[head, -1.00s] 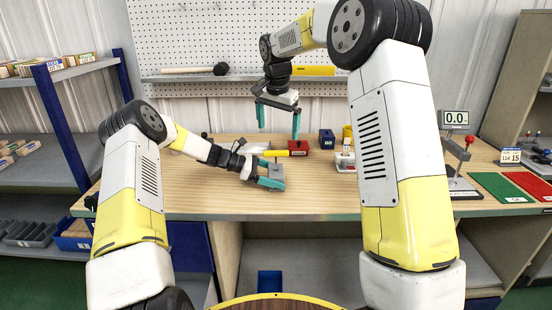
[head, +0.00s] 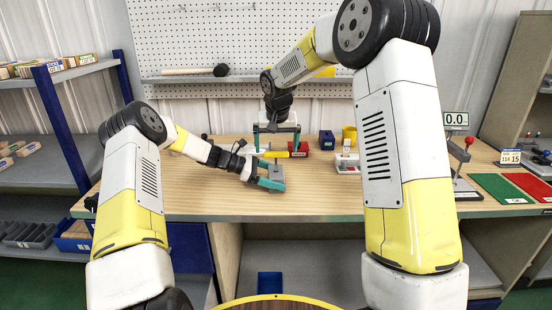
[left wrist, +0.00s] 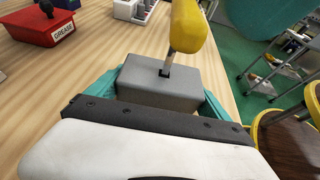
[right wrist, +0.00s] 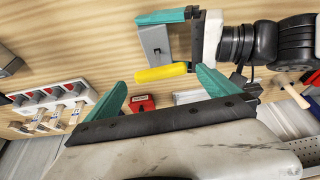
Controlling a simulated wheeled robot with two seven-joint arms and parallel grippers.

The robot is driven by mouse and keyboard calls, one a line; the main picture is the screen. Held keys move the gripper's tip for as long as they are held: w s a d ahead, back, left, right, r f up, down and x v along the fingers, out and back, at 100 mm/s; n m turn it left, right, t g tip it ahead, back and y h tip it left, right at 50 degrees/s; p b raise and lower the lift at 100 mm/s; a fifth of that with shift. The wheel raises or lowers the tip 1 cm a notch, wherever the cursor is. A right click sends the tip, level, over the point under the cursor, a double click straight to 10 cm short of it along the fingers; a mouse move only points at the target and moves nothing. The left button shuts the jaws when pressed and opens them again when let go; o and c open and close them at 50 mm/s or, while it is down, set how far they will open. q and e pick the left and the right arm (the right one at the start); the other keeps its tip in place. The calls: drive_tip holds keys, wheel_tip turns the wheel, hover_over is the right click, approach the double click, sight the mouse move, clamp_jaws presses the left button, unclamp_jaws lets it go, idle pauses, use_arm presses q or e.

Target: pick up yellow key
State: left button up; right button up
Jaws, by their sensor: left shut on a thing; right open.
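The yellow key has a thick yellow handle (left wrist: 187,27) on a thin metal shaft, whose lower end meets a slot in the top of a grey block (left wrist: 160,85). My left gripper (head: 275,175) is shut on this block at the bench. In the head view the yellow handle (head: 275,154) shows between the fingers of my right gripper (head: 276,146), which is open, empty and points down. In the right wrist view the handle (right wrist: 160,72) lies just beyond the gap between the open fingers. I cannot tell whether they touch it.
A red grease box (head: 298,146) stands close to the right gripper. A blue box (head: 326,140), a yellow container (head: 349,133) and a white socket strip (right wrist: 50,108) are further right. The front left of the wooden bench (head: 200,197) is clear.

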sight(276, 152)
drive_tip(key=x, duration=0.4)
drive_tip(key=shift+w+f, duration=0.1)
drive_tip(key=shift+w, duration=0.05)
drive_tip(key=c, duration=1.3)
wheel_tip(276, 152, up, 10)
drive_tip(key=shift+r, duration=0.1)
drive_tip(key=shift+c, duration=0.2)
drive_tip(key=shift+r, duration=0.95)
